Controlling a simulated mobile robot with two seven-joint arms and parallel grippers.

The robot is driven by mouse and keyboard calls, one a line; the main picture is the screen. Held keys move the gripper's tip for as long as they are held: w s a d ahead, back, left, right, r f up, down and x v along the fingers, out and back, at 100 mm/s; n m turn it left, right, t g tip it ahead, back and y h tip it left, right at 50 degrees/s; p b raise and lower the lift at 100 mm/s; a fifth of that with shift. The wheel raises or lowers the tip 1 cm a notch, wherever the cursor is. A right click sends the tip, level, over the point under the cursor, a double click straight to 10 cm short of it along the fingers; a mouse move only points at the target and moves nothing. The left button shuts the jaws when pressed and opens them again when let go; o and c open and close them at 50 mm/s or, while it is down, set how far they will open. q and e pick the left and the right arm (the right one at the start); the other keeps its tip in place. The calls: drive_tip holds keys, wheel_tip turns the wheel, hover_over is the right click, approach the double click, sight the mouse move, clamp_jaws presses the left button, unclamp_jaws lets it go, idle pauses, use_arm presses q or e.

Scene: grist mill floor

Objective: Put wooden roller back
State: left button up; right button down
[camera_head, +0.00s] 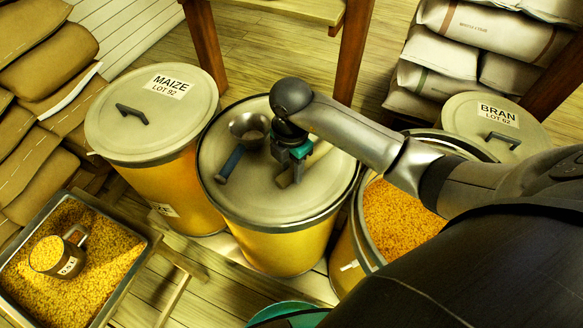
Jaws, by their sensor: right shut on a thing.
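The gripper hides part of the roller, and I cannot tell whether the roller touches the lid. My left gripper is not in view.
The lidded maize drum (120,140) stands left. An open grain drum (400,215) and bran drum (477,145) stand right. A grain tray (135,262) holds a mug (58,256).

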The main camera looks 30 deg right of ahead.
drive_tip(key=shift+f, duration=0.1)
drive_tip(key=c, duration=0.9)
unclamp_jaws()
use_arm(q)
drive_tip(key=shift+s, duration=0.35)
use_arm(e)
drive_tip(key=o, duration=0.4)
wheel_tip(320, 180, up, 6)
drive_tip(key=shift+w+r+p, duration=0.1)
drive_tip(key=shift+r+p, duration=0.15)
drive_tip(key=shift+p, duration=0.8)
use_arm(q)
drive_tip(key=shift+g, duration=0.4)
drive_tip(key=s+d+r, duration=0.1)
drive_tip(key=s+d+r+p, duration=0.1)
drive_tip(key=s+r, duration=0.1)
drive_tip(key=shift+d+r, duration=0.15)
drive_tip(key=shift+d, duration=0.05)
use_arm(e)
wheel_tip(320, 180, up, 6)
drive_tip(key=shift+f, duration=0.1)
